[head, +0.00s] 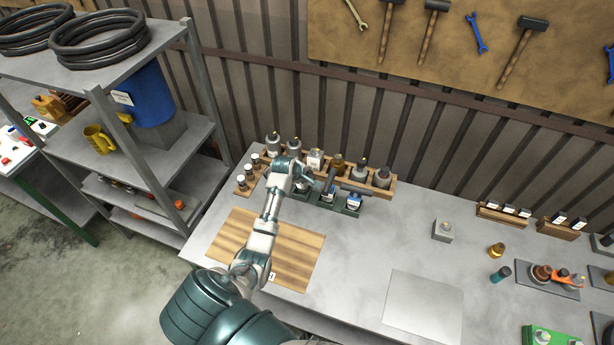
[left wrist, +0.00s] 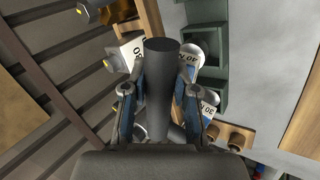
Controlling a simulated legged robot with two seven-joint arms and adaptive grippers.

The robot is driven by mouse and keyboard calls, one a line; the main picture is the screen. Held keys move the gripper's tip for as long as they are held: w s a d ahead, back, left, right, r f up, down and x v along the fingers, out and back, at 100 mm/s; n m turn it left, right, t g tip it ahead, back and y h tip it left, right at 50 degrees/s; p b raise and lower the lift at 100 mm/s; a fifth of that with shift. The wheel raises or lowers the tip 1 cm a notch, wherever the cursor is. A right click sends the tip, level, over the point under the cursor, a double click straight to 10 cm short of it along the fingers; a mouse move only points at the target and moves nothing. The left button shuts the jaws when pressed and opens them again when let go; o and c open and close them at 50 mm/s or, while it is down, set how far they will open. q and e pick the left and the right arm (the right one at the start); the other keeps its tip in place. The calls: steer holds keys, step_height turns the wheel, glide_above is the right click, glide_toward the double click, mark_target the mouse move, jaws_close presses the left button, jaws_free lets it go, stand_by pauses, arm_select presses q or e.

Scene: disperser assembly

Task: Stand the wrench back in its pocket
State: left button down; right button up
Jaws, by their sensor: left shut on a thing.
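My left gripper (head: 318,181) is over the back of the bench, at the group of bottles. In the left wrist view the gripper (left wrist: 160,100) is shut on a dark grey round shaft, which I take to be the wrench (left wrist: 162,75). Its round end points away from the wrist between the two blue-sided fingers; the rest of it is hidden. A dark green-grey holder with square pockets (left wrist: 205,38) lies just beyond the fingers; at least one pocket looks empty. The same holder (head: 348,212) shows in the head view, with bottles in it. Which pocket belongs to the wrench I cannot tell.
A wooden rack of bottles (head: 381,184) stands behind the holder, close to the wall. White-labelled bottles (left wrist: 127,52) are close beside the fingers. A wooden board (head: 290,262) lies under my forearm.

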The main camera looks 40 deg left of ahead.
arm_select(q)
steer(key=shift+s+d+f, duration=0.1)
steer(key=shift+s+f, duration=0.15)
steer(key=shift+f, duration=0.35)
steer(key=shift+s+f, duration=0.2)
steer(key=shift+f, duration=0.4)
arm_select(e)
steer(key=shift+f, duration=0.1)
arm_select(q)
steer(key=shift+w+a+f+g, duration=0.3)
steer(key=shift+w+a+f, duration=0.05)
steer(key=c, duration=0.8)
jaws_free()
steer(key=shift+w+a, duration=0.1)
steer(key=shift+o, duration=0.2)
steer(key=shift+w, duration=0.2)
steer(key=shift+r, duration=0.15)
arm_select(e)
steer(key=shift+w+a+r, duration=0.25)
steer(key=shift+w+a, duration=0.15)
steer(key=shift+a, duration=0.35)
arm_select(q)
steer(key=shift+r, duration=0.1)
steer(key=shift+s, duration=0.1)
steer(key=v, duration=1.1)
steer(key=shift+s+r, duration=0.2)
steer(key=shift+r, duration=0.05)
arm_select(e)
steer(key=shift+d, duration=0.2)
